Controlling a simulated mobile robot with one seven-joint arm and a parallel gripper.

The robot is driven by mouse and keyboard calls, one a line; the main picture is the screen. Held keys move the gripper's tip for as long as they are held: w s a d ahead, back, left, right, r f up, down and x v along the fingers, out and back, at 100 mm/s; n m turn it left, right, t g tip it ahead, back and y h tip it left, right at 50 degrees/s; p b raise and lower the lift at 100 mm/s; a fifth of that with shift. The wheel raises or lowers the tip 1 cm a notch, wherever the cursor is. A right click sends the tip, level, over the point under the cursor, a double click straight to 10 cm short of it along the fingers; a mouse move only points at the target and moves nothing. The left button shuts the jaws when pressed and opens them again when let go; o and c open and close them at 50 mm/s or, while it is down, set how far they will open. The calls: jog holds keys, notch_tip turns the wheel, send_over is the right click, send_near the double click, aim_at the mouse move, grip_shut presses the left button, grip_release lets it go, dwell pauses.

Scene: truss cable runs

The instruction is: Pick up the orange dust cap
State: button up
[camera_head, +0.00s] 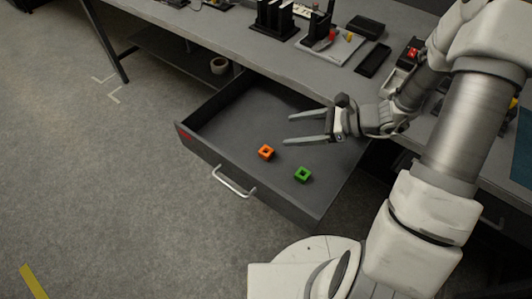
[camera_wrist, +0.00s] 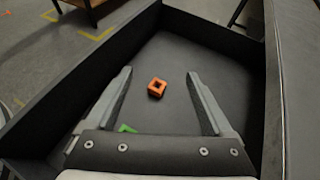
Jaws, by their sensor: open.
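The orange dust cap (camera_head: 266,152) is a small square piece with a square hole, lying on the floor of the open dark drawer (camera_head: 208,157). In the wrist view the cap (camera_wrist: 157,88) lies ahead, between the lines of my two fingers. My gripper (camera_head: 287,129) is open and empty, over the drawer, and in the head view its fingertips appear just above and right of the cap. The fingers also show in the wrist view (camera_wrist: 159,73). Nothing hides the cap.
A similar green piece (camera_head: 302,174) lies in the drawer near the orange one; my gripper partly hides it in the wrist view (camera_wrist: 127,129). Drawer walls surround both pieces. The grey bench (camera_head: 262,58) stands above and behind, with black holders and trays on it.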

jog(key=f, duration=0.1)
jog(key=b, duration=0.3)
send_near(264, 151)
jog(key=shift+a+f, duration=0.1)
jog(key=shift+f, duration=0.4)
jog(key=shift+w+a+f, duration=0.1)
jog(key=shift+w+a, duration=0.05)
jog(key=shift+a, duration=0.4)
jog(key=shift+m+t, duration=0.3)
jog(key=b+x, duration=0.1)
jog(key=x, duration=0.5)
jog(key=shift+a+b, duration=0.1)
jog(key=shift+b, duration=0.2)
jog(key=c, duration=1.3)
jog(key=shift+c, duration=0.2)
